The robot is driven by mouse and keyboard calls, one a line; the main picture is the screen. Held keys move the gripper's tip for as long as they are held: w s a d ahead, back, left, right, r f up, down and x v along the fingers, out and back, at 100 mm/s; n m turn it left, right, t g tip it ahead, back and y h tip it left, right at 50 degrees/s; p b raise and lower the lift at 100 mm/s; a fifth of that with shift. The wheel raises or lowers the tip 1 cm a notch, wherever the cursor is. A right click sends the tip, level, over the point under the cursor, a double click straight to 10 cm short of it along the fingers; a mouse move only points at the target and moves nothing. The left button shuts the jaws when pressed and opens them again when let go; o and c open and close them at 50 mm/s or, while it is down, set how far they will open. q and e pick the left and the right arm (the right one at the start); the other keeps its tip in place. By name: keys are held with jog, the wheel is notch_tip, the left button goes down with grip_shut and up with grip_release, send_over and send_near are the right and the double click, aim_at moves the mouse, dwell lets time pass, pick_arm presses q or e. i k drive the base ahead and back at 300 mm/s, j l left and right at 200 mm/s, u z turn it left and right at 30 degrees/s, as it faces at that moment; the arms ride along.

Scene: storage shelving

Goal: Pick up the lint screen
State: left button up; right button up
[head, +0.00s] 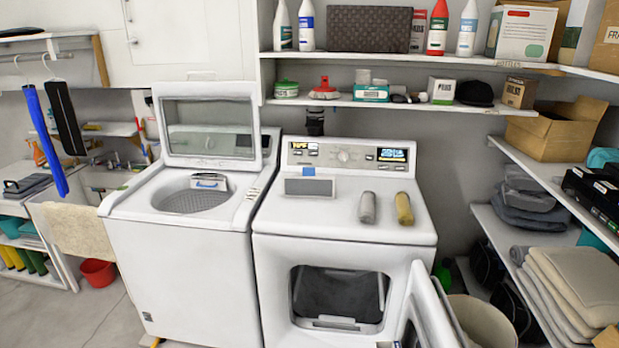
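A flat grey rectangular panel with a pale frame and a small blue patch at its top edge, which looks like the lint screen (309,186), lies on the top of the white dryer (345,224). It is toward the left rear of that top, in front of the control panel (345,156). Nothing touches it from above. Neither of my grippers shows in the head view.
A grey roll (367,207) and a tan roll (404,208) stand to the right on the dryer top. The dryer door (428,305) hangs open in front. The washer (180,260) at left has its lid (209,125) raised. Loaded shelves (556,181) line the right side.

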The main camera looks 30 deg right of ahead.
aim_at(308, 184)
jog(key=i+j+z, duration=0.1)
jog(key=i+z, duration=0.3)
jog(key=i+j+z, duration=0.15)
jog(key=z, duration=0.3)
jog(key=i+j+z, duration=0.4)
jog(key=k+l, duration=0.1)
